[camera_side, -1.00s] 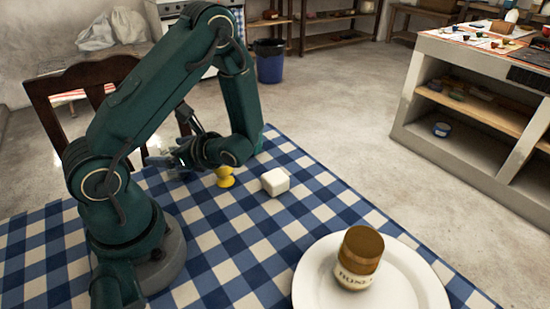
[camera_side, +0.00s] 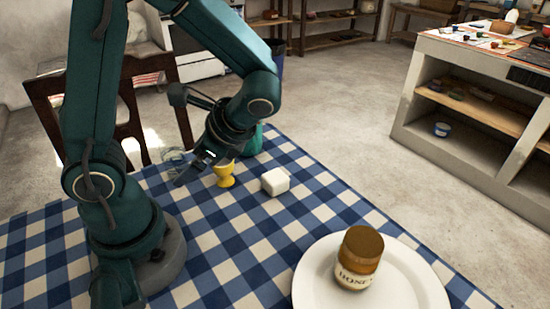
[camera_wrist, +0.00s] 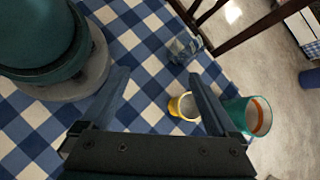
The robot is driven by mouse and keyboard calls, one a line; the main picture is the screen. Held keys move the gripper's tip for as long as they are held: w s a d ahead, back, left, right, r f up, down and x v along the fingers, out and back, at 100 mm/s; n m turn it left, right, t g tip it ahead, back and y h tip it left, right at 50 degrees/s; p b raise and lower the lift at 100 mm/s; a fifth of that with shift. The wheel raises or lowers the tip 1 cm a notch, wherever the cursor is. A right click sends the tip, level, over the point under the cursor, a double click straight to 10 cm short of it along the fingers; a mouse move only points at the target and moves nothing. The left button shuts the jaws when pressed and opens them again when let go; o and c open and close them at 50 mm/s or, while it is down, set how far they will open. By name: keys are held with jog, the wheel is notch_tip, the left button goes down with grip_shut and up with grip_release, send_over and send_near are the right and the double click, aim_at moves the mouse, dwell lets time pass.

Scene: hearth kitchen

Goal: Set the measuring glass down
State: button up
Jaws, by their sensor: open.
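The measuring glass (camera_side: 172,157) is a small clear vessel on the checked cloth near the table's far edge. In the wrist view the glass (camera_wrist: 184,47) stands clear beyond my fingertips; whether it is upright is hard to tell. My gripper (camera_side: 193,172) is open and empty, above the cloth just in front of the glass and left of the yellow egg cup (camera_side: 224,174).
A teal cup (camera_wrist: 249,116) stands by the egg cup, partly hidden behind my wrist in the side view. A white block (camera_side: 275,181) lies to the right. A honey jar (camera_side: 358,258) sits on a white plate (camera_side: 418,288). A wooden chair (camera_side: 45,90) is close behind the table.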

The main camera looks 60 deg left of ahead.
jog(key=w+d+r+n+t+h, duration=0.2)
jog(key=d+r+n+t+h, duration=0.5)
jog(key=d+n+t, duration=0.1)
jog(key=shift+d+n+t+h, duration=0.3)
jog(key=shift+d+n+t, duration=0.1)
jog(key=shift+d+t, duration=0.55)
